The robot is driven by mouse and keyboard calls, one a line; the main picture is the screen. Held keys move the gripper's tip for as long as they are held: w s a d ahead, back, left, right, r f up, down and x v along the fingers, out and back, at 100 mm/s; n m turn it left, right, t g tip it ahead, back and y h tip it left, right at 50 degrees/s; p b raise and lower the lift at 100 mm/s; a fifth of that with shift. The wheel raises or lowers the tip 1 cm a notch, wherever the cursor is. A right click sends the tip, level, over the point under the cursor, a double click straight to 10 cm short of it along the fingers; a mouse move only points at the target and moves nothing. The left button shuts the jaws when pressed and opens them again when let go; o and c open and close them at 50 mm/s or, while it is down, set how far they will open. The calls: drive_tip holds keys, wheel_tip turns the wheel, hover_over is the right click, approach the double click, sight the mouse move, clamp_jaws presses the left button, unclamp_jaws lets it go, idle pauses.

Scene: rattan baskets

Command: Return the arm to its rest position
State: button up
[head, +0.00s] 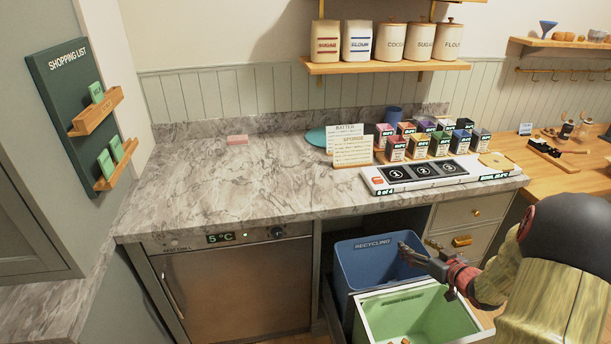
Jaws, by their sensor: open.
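My arm comes in from the right edge in the head view. My gripper (420,255) is at its end, low, in front of the counter. It is over the blue recycling bin (362,262) and the back edge of the green-lined bin (470,330). Its fingers look apart and nothing shows between them. Whether the gripper touches a bin rim cannot be told from this view.
A marble counter (250,180) spans the middle, its left part mostly clear. A white numbered board (420,174), several small boxes (418,145) and recipe cards (352,150) stand at its right. A steel appliance (240,290) is below. A wooden worktop (540,170) continues right.

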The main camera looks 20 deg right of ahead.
drive_tip(key=s+d+f+m+g+h, duration=0.2)
drive_tip(key=s+d+f+g+h, duration=0.1)
drive_tip(key=s+d+f+g, duration=0.4)
drive_tip(key=s+a+r+m+g+h, duration=0.2)
drive_tip(key=s, duration=0.7)
drive_tip(key=s+a+r+n+y, duration=0.1)
drive_tip(key=s+a+r, duration=0.2)
drive_tip(key=a+r, duration=0.5)
drive_tip(key=s+a+r+n+y+p, duration=0.1)
drive_tip(key=s+a+r+y, duration=0.1)
drive_tip(key=a+r, duration=0.7)
drive_tip(key=s+a+r+n+t+y, duration=0.1)
drive_tip(key=s+a+r, duration=0.4)
drive_tip(key=a, duration=1.5)
wheel_tip(320, 180, up, 4)
drive_tip(key=shift+a+f+n+y, duration=0.25)
drive_tip(key=shift+a+n+y, duration=0.05)
drive_tip(key=shift+f, duration=0.15)
